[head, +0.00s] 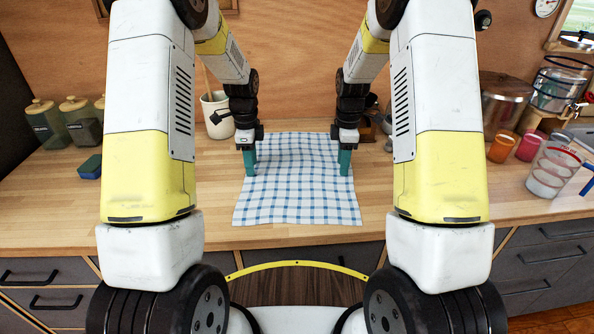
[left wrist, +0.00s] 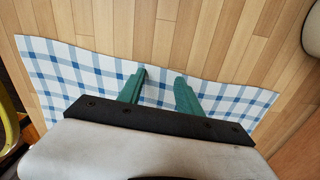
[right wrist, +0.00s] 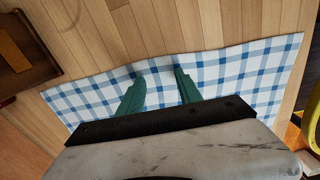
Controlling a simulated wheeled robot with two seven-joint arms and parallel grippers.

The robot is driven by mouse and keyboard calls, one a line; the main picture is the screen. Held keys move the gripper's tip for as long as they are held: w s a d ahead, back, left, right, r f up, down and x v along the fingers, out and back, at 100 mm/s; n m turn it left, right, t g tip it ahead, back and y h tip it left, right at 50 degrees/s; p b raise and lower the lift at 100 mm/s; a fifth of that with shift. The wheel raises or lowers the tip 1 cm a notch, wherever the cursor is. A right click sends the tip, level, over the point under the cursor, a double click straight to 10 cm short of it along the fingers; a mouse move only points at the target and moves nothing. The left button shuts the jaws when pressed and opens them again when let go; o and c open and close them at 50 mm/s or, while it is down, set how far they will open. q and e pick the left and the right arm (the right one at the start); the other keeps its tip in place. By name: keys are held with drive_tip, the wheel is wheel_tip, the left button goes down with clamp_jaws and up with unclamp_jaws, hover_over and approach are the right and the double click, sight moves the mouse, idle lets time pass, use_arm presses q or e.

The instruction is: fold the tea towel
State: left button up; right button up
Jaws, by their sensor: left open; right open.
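The tea towel (head: 298,190) is white with a blue check and lies spread flat on the wooden counter, slightly rumpled. My left gripper (head: 250,171) is at its left edge towards the back, fingers pointing down and open. My right gripper (head: 345,168) is at its right edge towards the back, also open. In the left wrist view the towel (left wrist: 75,70) shows on both sides of the left fingers (left wrist: 160,80). In the right wrist view the towel (right wrist: 235,68) lies under the right fingers (right wrist: 160,75). I cannot tell whether the fingertips touch the cloth.
A white utensil crock (head: 217,115) stands behind left, with green canisters (head: 80,122) and a blue sponge (head: 90,167) further left. On the right are orange and pink cups (head: 503,147) and a clear measuring jug (head: 552,170). The counter beside the towel is clear.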

drive_tip(key=shift+f, duration=0.15)
use_arm(q)
clamp_jaws()
use_arm(e)
clamp_jaws()
use_arm(q)
drive_tip(key=shift+p, duration=2.5)
